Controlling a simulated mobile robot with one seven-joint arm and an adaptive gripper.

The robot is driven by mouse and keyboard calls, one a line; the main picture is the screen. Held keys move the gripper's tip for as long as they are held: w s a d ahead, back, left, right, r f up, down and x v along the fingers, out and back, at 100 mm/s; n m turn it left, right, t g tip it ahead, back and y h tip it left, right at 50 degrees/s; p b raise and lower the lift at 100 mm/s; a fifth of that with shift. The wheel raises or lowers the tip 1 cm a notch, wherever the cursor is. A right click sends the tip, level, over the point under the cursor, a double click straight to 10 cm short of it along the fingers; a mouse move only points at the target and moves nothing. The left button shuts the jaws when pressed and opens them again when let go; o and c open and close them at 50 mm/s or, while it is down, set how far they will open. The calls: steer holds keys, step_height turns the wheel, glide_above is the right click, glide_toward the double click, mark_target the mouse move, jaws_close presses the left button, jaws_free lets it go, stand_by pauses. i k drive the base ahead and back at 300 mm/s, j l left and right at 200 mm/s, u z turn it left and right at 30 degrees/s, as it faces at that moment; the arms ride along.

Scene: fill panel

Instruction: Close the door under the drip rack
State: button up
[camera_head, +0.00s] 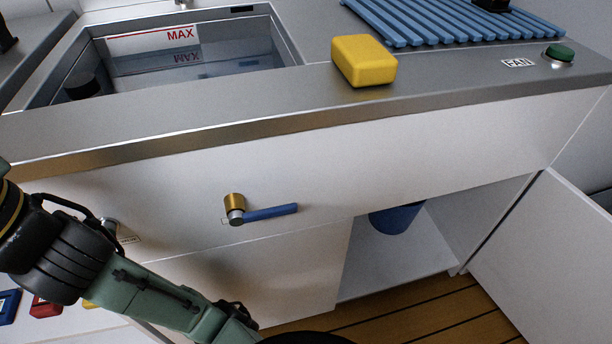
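The blue slatted drip rack (430,22) lies on the steel worktop at the top right. Below it, the cabinet is open, and its white door (545,260) stands swung out at the right, hinged near the cabinet's right edge. The open compartment (400,262) shows a pale floor and a blue bucket-like container (396,218), partly hidden by the panel above. My green and black arm comes in from the left and runs down to the bottom edge. My gripper's fingers are out of the picture, so their state does not show.
A sink (190,55) marked MAX is set in the worktop (300,105). A yellow block (364,60) sits at the worktop edge. A green button (559,53) is beside a FAN label. A blue-handled valve (262,212) sticks out of the front panel. Wooden floor (430,315) shows below.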

mark_target(548, 266)
steer(key=k+l+z, duration=0.15)
steer(key=z, duration=0.3)
steer(key=k+l+z, duration=0.1)
steer(key=l+z, duration=0.15)
steer(key=z, duration=0.2)
steer(key=k+l+z, duration=0.1)
steer(key=l+z, duration=0.15)
steer(key=z, duration=0.2)
